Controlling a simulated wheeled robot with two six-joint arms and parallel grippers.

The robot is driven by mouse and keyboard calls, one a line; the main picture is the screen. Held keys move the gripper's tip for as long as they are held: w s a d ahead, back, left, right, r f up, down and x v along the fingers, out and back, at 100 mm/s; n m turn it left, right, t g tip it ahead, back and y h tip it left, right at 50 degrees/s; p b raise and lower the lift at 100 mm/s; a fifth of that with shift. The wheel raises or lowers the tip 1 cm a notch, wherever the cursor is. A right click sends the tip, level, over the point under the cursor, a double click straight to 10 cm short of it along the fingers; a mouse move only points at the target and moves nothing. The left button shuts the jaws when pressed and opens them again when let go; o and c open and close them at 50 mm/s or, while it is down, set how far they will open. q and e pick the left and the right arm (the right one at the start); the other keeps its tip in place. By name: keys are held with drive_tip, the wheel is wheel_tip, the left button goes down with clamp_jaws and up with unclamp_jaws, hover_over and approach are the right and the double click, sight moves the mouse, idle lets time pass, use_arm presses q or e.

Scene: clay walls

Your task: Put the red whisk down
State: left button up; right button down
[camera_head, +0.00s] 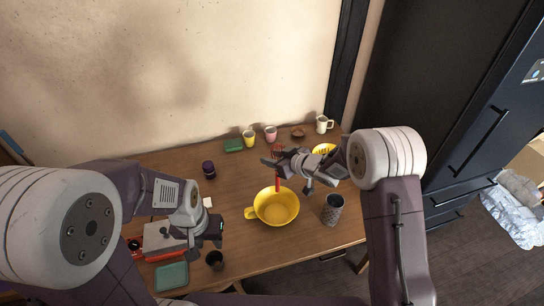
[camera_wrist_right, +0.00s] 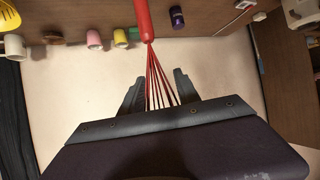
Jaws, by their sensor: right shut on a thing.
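The red whisk (camera_head: 279,182) is held by my right gripper (camera_head: 275,163), which is shut on it. Its handle points down toward the yellow bowl (camera_head: 276,208) and its wires point up. In the right wrist view the whisk (camera_wrist_right: 143,22) runs between the fingers of the gripper (camera_wrist_right: 158,85), with its wires at them. In the head view the handle's lower end overlaps the bowl's far rim; I cannot tell if they touch. My left gripper (camera_head: 216,232) is low over the table's left side, and its jaw opening is unclear.
On the wooden table (camera_head: 235,184), a yellow cup (camera_head: 249,139), pink cup (camera_head: 270,134), white mug (camera_head: 323,125) and green box (camera_head: 233,145) stand at the back. A patterned dark tumbler (camera_head: 332,210) is right of the bowl. A dark cup (camera_head: 214,260) is near my left gripper.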

wheel_tip(320, 180, down, 15)
drive_tip(key=b, duration=1.4)
drive_tip(key=shift+a+r+b, duration=0.15)
drive_tip(key=shift+b, duration=0.15)
drive_tip(key=c, duration=0.8)
unclamp_jaws()
drive_tip(key=shift+s, duration=0.1)
drive_tip(key=s+d, duration=0.6)
drive_tip(key=shift+s, duration=0.15)
